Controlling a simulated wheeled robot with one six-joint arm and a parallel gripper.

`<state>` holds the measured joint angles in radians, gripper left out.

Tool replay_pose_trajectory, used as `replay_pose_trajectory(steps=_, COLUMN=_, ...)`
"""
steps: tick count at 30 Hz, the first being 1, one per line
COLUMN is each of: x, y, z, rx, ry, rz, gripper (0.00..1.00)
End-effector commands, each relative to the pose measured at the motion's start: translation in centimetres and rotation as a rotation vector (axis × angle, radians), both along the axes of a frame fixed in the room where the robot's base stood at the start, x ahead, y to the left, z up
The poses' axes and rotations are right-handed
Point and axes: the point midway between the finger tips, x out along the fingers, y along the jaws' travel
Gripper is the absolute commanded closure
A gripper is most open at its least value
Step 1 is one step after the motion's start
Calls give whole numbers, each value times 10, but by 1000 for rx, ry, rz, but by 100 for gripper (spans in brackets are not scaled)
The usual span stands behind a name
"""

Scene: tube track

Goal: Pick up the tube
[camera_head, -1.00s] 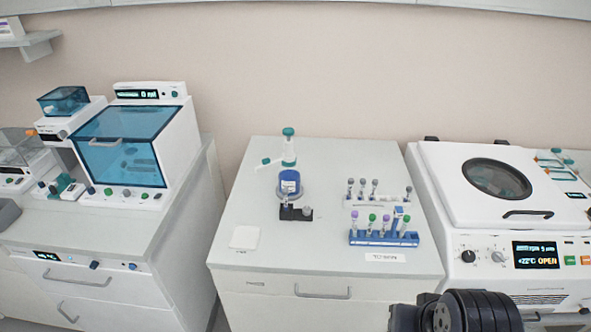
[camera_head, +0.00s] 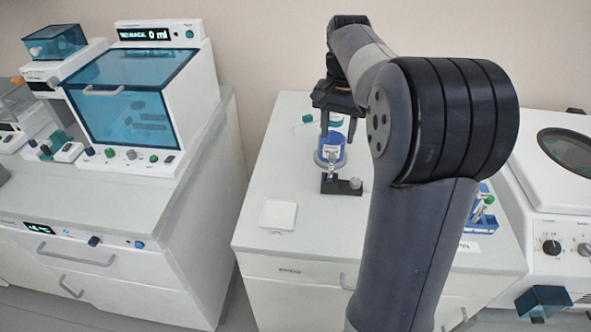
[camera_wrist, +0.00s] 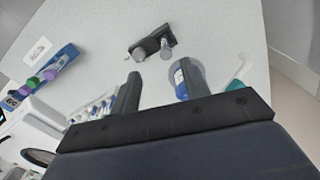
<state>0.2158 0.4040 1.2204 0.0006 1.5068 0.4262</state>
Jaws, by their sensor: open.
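My gripper (camera_head: 338,118) is open and empty, pointing down above the table. In the wrist view its two fingers (camera_wrist: 160,74) are apart with bare tabletop between them. A small clear tube (camera_wrist: 166,49) appears to stand at the black stand (camera_head: 345,186), ahead of the fingertips; the stand also shows in the wrist view (camera_wrist: 153,43). Several capped tubes, purple and green (camera_wrist: 48,73), stand in the blue rack (camera_wrist: 68,53) at the left of the wrist view. In the head view my arm hides most of that rack. Which tube is meant cannot be told.
A blue-bodied device (camera_head: 331,148) stands behind the black stand, close to my right finger in the wrist view. A white square pad (camera_head: 278,214) lies at the table's front left. A centrifuge (camera_head: 565,160) is at right, a blue-lidded machine (camera_head: 135,100) at left.

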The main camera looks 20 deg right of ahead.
Motion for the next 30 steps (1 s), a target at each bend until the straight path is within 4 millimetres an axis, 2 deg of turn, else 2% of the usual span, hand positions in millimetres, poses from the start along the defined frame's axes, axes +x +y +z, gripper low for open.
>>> replay_pose_trajectory(steps=5, x=6, y=-5, z=-12, rx=3, ry=13, rz=-19, gripper=56)
replay_pose_trajectory(steps=12, x=6, y=-5, z=-49, rx=3, ry=13, rz=-18, gripper=56)
replay_pose_trajectory(steps=19, x=6, y=-5, z=-66, rx=3, ry=13, rz=-17, gripper=56)
replay_pose_trajectory(steps=25, x=8, y=-7, z=-97, rx=3, ry=15, rz=-17, gripper=56)
replay_pose_trajectory(steps=30, x=8, y=-7, z=-111, rx=2, ry=11, rz=-17, gripper=56)
